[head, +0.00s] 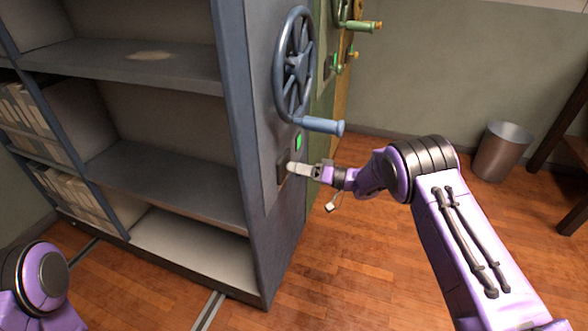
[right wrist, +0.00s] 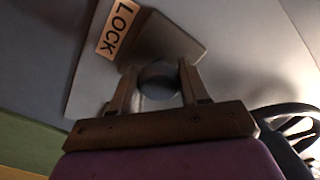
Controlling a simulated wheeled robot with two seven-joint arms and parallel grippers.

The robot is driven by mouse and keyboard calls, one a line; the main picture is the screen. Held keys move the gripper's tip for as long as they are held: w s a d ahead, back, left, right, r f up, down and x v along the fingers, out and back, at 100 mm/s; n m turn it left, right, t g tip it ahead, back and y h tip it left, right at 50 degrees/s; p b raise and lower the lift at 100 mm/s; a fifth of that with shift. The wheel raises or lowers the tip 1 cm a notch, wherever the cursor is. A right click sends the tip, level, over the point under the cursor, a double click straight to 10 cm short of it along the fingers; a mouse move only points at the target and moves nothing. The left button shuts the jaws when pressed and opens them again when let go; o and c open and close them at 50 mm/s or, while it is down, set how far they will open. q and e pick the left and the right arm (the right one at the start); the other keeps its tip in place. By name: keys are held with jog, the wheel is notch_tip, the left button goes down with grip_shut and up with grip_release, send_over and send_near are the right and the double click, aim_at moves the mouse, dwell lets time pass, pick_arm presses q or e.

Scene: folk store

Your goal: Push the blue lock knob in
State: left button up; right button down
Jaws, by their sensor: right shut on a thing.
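The blue lock knob (right wrist: 158,80) shows in the right wrist view as a dark blue-grey round shape between my two fingers. It sits on a plate (right wrist: 85,88) beside a LOCK label (right wrist: 119,27). My right gripper (head: 297,169) is at the end panel of the blue shelf unit, below the handwheel and next to a small green light (head: 298,141). It also shows in the right wrist view (right wrist: 157,72), shut on the knob. In the head view the gripper hides the knob. How far in the knob sits cannot be told. My left gripper is out of view; only part of that arm shows.
The blue shelf unit (head: 233,120) has a handwheel (head: 295,66) with a handle (head: 320,125) sticking out just above my right gripper. Green and yellow units stand behind it. A metal bin (head: 501,152) stands at the right. The wooden floor (head: 350,270) between is open.

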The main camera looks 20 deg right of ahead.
jog(key=shift+a+r, duration=0.15)
jog(key=c, duration=0.6)
grip_release()
jog(key=shift+w, duration=0.1)
jog(key=shift+o, duration=0.2)
jog(key=shift+d, duration=0.2)
jog(key=v, duration=1)
jog(key=shift+s+p, duration=0.25)
jog(key=shift+p, duration=0.2)
jog(key=shift+d, duration=0.1)
